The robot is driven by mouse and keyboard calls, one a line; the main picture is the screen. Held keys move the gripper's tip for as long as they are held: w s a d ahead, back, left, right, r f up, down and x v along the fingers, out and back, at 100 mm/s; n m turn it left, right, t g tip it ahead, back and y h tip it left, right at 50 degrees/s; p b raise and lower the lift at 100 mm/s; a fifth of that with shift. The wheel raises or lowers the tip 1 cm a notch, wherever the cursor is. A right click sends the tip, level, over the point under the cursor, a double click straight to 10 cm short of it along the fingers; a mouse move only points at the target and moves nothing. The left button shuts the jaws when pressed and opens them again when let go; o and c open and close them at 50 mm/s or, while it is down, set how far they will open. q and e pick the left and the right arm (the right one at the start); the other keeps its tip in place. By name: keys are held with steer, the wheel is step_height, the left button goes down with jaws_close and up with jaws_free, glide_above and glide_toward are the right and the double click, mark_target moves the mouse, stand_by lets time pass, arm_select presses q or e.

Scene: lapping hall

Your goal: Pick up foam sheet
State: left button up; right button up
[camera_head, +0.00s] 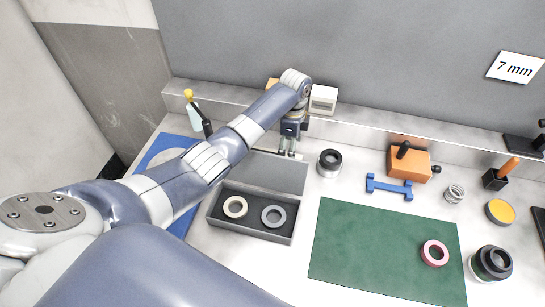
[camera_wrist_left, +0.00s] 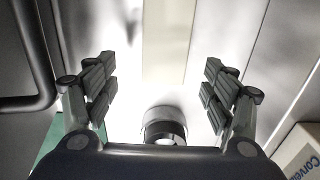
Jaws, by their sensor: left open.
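My left gripper (camera_head: 290,151) points down at the back of the bench, behind the open grey case. In the left wrist view its two fingers (camera_wrist_left: 160,88) stand wide apart with nothing between them. A pale cream flat strip (camera_wrist_left: 167,40) lies beyond the fingertips, roughly centred between them; it looks like the foam sheet, but I cannot be sure. In the head view I cannot make this strip out; my arm and gripper cover part of that area. My right gripper is not in view.
The grey case (camera_head: 251,233) holds two rings. A black-and-silver cylinder (camera_head: 330,162) stands right of the gripper. A white box (camera_head: 322,99) is on the back ledge. A blue bar (camera_head: 389,187), orange block (camera_head: 408,163) and green mat (camera_head: 370,250) with a pink ring lie right.

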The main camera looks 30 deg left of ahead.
arm_select(q)
steer(key=shift+w+a+f+p, duration=0.1)
steer(key=shift+a+f+p, duration=0.15)
steer(key=shift+f, duration=1.15)
steer(key=shift+w+a+f+p, duration=0.1)
steer(key=shift+a+f, duration=0.1)
steer(key=shift+f, duration=1.2)
steer(key=c, duration=0.9)
